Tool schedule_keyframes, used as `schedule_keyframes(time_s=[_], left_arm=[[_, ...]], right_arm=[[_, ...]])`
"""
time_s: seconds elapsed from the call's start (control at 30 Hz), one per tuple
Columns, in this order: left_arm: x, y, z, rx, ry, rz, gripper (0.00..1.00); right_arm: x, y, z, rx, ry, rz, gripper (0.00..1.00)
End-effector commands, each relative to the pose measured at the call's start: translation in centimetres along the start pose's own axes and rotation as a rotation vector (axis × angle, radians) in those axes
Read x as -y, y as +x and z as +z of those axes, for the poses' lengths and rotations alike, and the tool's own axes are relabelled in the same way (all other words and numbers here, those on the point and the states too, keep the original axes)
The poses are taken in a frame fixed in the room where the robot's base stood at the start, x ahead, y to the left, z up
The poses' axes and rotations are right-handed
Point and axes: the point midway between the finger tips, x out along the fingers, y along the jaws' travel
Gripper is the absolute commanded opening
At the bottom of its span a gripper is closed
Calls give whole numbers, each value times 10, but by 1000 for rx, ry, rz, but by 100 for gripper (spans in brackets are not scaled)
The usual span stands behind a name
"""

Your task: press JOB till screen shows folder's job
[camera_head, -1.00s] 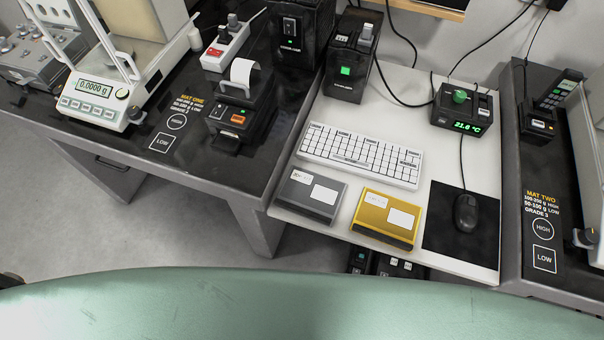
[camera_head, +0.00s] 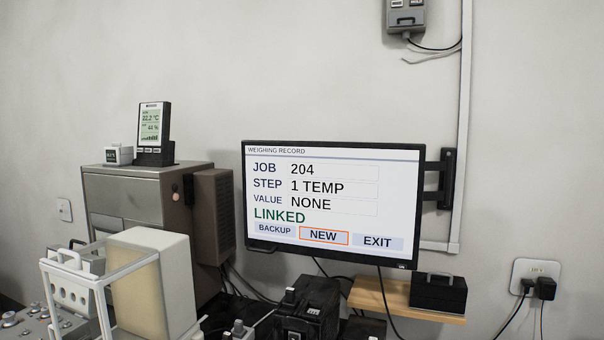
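The screen (camera_head: 332,203) hangs on a wall arm and faces me. It is headed WEIGHING RECORD and reads JOB 204, STEP 1 TEMP, VALUE NONE, with LINKED in green below. Along its bottom are the fields BACKUP, NEW and EXIT, and NEW has an orange outline. No folder and no JOB button can be made out in the present view. Neither of my grippers is in view.
A grey cabinet (camera_head: 122,199) with a small temperature display (camera_head: 153,125) on top stands at the left. A balance's draft shield (camera_head: 75,265) is in front of it. A wooden shelf (camera_head: 397,301) holds a black box (camera_head: 438,292) below the screen.

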Motion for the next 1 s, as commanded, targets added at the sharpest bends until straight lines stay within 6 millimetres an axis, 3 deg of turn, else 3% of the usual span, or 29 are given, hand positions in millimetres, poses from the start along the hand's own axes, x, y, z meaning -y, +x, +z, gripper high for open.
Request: schedule_keyframes(time_s=[0.33, 0.47, 0.5, 1.0], left_arm=[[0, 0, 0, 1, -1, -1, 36], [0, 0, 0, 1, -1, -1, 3], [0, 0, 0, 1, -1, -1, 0], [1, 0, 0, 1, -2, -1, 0]], right_arm=[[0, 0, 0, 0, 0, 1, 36], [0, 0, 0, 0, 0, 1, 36], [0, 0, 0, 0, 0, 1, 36], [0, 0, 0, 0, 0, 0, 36]])
